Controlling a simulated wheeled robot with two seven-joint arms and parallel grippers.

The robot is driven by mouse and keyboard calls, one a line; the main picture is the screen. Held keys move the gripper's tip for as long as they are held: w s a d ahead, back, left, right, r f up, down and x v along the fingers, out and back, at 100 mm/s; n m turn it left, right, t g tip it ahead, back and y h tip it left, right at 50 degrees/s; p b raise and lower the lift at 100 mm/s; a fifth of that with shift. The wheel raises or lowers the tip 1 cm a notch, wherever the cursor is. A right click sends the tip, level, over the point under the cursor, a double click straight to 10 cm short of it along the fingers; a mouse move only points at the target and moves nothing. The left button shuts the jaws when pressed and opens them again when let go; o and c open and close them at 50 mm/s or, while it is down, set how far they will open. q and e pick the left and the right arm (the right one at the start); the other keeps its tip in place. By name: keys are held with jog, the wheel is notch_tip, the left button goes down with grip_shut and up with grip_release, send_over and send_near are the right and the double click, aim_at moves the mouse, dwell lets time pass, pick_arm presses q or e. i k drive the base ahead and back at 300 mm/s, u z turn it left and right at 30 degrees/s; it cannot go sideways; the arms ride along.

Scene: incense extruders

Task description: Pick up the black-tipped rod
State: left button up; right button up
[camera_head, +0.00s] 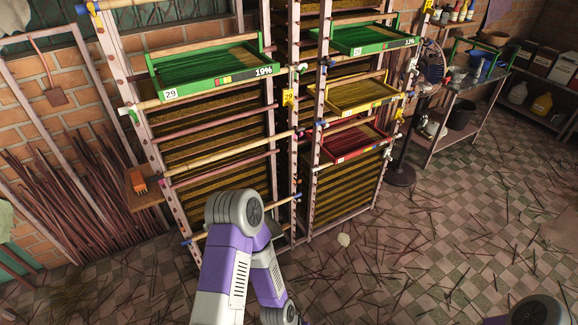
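Several pale rods lie across the front of the drying racks. One long rod (230,154) crosses the left rack at mid height, and a lower rod (232,220) has blue ends. Another rod (210,94) runs under the left green tray. The end colours I can make out are blue, white and green; I cannot tell which rod has a black tip. Purple and white links of my arms show at the bottom centre and bottom right, but neither gripper is in view.
Green trays (166,94) sit on the racks, with a yellow tray (335,113) and a red tray (329,158) on the right one. An orange object (138,184) lies on a small wooden shelf. Thin sticks litter the checkered floor (440,230). A metal table (468,92) stands at right.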

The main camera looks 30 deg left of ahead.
aim_at(187, 167)
jog(key=u, duration=1.45)
jog(key=k, duration=0.1)
jog(key=z, duration=1.55)
jog(key=i, duration=1.4)
jog(key=u, duration=1.3)
